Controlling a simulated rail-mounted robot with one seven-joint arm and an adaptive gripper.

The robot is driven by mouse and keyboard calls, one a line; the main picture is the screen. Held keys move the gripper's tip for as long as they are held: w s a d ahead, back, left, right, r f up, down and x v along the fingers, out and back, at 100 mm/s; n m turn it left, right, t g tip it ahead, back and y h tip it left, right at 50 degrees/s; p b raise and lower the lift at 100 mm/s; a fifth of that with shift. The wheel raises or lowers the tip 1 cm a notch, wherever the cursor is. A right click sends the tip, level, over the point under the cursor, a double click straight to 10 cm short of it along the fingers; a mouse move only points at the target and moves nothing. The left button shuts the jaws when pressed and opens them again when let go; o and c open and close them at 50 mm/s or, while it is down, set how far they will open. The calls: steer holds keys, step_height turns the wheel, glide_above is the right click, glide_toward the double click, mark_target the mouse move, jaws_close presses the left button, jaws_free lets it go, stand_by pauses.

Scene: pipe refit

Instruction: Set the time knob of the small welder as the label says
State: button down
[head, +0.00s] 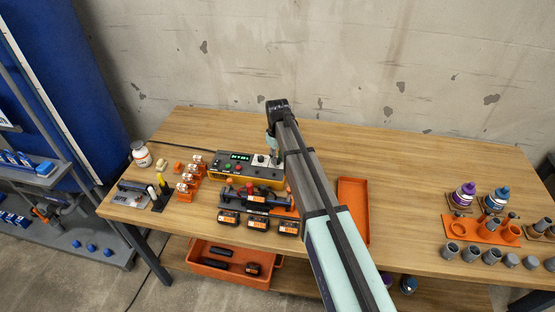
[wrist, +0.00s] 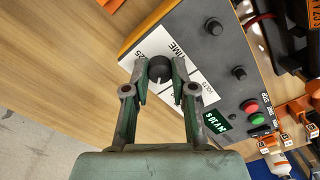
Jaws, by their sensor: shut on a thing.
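The small welder (head: 235,167), a grey-topped box with an orange base, stands on the workbench. Its panel (wrist: 222,50) fills the upper right of the wrist view. My gripper (wrist: 160,72) is shut on a round black knob (wrist: 159,66), one finger on each side. The white label (wrist: 180,50) around the knob reads "TIME", with "25" near the panel edge. A pale pointer line shows on the knob. The green-lit display (wrist: 217,122) is turned in the wrist view and hard to read. In the head view my gripper (head: 272,147) is at the welder's right end, partly hidden by my arm.
Two more black knobs (wrist: 214,27) (wrist: 239,73), a red button (wrist: 250,106) and a green button (wrist: 257,119) sit on the panel. Battery packs (head: 258,224) stand in front of the welder. An orange tray (head: 353,210) lies to the right. Bare wood lies behind the welder.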

steer(key=m+b, duration=0.1)
steer(key=m, duration=0.4)
steer(key=shift+f+m, duration=0.1)
steer(key=shift+m, duration=0.2)
steer(key=m, duration=0.5)
steer(key=shift+b, duration=0.35)
steer(key=m, duration=0.5)
steer(key=shift+m, duration=0.4)
steer(key=m, duration=0.5)
steer(key=shift+s+b, duration=0.1)
steer(key=shift+b, duration=0.3)
steer(key=c, duration=1)
jaws_free()
steer(key=shift+o, duration=0.2)
